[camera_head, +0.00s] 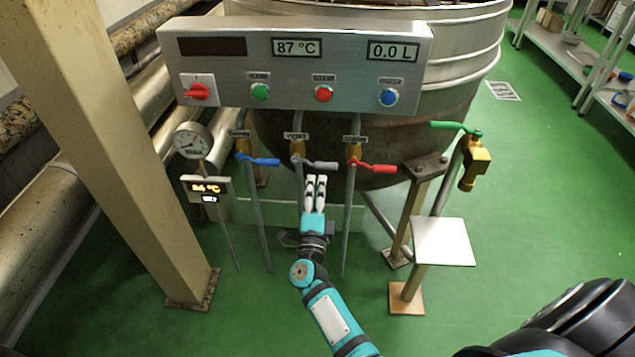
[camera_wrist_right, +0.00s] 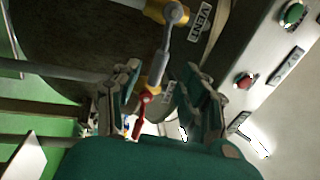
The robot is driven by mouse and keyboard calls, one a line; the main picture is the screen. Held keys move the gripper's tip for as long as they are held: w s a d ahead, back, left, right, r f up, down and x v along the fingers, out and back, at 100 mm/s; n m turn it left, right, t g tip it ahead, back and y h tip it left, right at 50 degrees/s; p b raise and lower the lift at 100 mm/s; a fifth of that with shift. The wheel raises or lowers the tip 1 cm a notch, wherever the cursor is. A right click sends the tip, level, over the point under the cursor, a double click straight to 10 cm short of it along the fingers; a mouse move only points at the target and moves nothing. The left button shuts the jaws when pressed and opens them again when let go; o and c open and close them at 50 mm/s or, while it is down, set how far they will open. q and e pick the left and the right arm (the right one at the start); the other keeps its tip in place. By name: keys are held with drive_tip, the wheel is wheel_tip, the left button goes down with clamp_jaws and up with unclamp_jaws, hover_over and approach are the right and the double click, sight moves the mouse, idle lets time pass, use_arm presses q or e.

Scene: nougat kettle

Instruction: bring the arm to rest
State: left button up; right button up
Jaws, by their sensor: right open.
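My right arm (camera_head: 330,312) reaches up from the bottom of the head view. Its gripper (camera_head: 316,180) is open, with the fingertips just below the grey valve lever (camera_head: 320,165) of the middle pipe. In the right wrist view the two fingers of the gripper (camera_wrist_right: 163,85) stand apart. The red lever (camera_wrist_right: 142,102) shows farther off. My left gripper is not in view.
A blue lever (camera_head: 262,162) and the red lever (camera_head: 375,168) flank the grey one. The control panel (camera_head: 300,92) overhangs them before the kettle (camera_head: 455,75). A white plate (camera_head: 442,242) and post (camera_head: 410,215) stand right, a beige column (camera_head: 115,150) left. Green floor (camera_head: 540,190) is clear at right.

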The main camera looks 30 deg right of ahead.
idle(0.4)
